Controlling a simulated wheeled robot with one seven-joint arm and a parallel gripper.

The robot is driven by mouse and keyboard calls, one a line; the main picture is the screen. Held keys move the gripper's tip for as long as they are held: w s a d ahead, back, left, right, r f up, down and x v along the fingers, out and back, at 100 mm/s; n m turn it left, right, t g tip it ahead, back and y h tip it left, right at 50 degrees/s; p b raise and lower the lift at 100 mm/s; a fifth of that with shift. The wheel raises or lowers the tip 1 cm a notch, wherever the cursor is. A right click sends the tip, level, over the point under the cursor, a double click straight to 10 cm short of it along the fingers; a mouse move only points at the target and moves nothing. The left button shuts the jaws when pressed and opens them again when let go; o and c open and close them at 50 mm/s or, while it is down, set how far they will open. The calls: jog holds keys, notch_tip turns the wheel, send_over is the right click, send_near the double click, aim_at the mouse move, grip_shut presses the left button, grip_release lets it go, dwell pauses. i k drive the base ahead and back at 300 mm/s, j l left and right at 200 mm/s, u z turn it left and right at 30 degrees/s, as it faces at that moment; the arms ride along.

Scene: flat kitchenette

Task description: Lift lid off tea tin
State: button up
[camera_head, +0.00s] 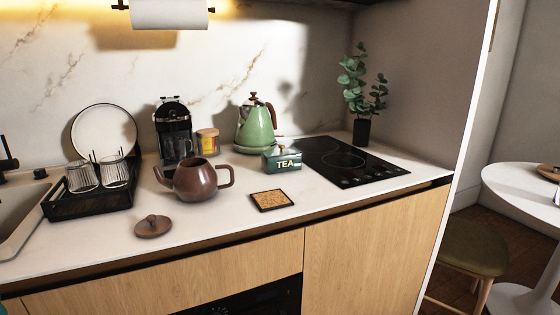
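The tea tin (283,163) is a small dark green box with "TEA" in white letters on its front. It stands on the counter in front of the green kettle, at the left edge of the black cooktop. Its lid (282,151) sits on top and has a small knob. My gripper is not in this view, so its state and place are hidden.
A brown teapot (196,181) stands left of the tin, its round lid (153,226) lying on the counter. A cork trivet (272,201) lies in front of the tin. The green kettle (256,128) is close behind. The cooktop (350,163) is bare. Open counter lies at front right.

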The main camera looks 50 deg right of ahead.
aim_at(282, 152)
jog(key=k+l, duration=0.15)
jog(key=l, duration=0.25)
jog(key=k+l, duration=0.15)
jog(key=l, duration=0.25)
jog(key=k+l, duration=0.2)
jog(key=l, duration=0.2)
jog(key=k+l+u, duration=0.1)
jog(key=l, duration=0.35)
